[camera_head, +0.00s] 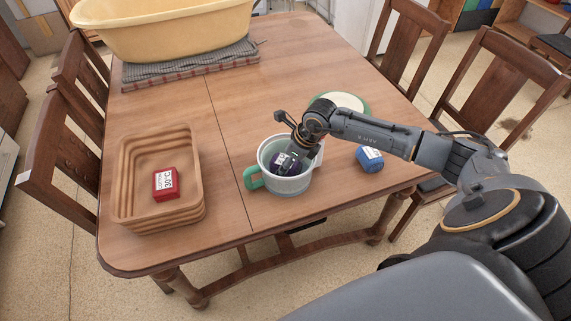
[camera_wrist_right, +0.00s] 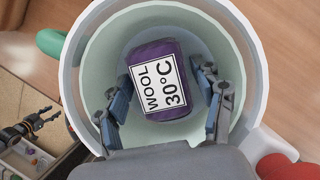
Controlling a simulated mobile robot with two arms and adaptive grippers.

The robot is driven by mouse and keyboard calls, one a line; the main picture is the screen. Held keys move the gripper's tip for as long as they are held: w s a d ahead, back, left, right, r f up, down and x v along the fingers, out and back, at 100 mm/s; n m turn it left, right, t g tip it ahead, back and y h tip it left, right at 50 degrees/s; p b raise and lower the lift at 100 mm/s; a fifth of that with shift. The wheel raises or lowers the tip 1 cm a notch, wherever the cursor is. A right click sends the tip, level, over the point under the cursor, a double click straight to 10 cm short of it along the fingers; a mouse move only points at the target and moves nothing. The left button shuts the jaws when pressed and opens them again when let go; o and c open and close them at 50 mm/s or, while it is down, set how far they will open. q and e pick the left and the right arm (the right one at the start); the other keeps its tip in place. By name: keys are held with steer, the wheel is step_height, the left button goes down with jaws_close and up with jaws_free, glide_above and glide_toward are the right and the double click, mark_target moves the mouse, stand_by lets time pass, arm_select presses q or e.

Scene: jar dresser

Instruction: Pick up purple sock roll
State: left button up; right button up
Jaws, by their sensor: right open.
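The purple sock roll (camera_wrist_right: 158,78), with a white "WOOL 30°C" label, lies inside a pale green pot (camera_head: 308,182) with a teal handle. In the head view the sock roll (camera_head: 283,164) is partly hidden by my right gripper (camera_head: 291,163), which reaches down into the pot. In the right wrist view my right gripper (camera_wrist_right: 163,100) is open, with one finger on each side of the sock roll. I cannot tell whether the fingers touch it. A dark gripper, apparently my left (camera_wrist_right: 48,115), shows small at the lower left of that view.
A wooden basket (camera_head: 124,200) holding a red sock roll (camera_head: 164,184) stands on the table at left. A blue sock roll (camera_head: 369,159) lies right of the pot, and a green-rimmed plate (camera_head: 345,101) behind it. A yellow tub (camera_head: 165,35) stands at the back.

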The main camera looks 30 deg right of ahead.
steer(key=shift+f, duration=0.2)
steer(key=shift+r, duration=0.15)
steer(key=c, duration=1)
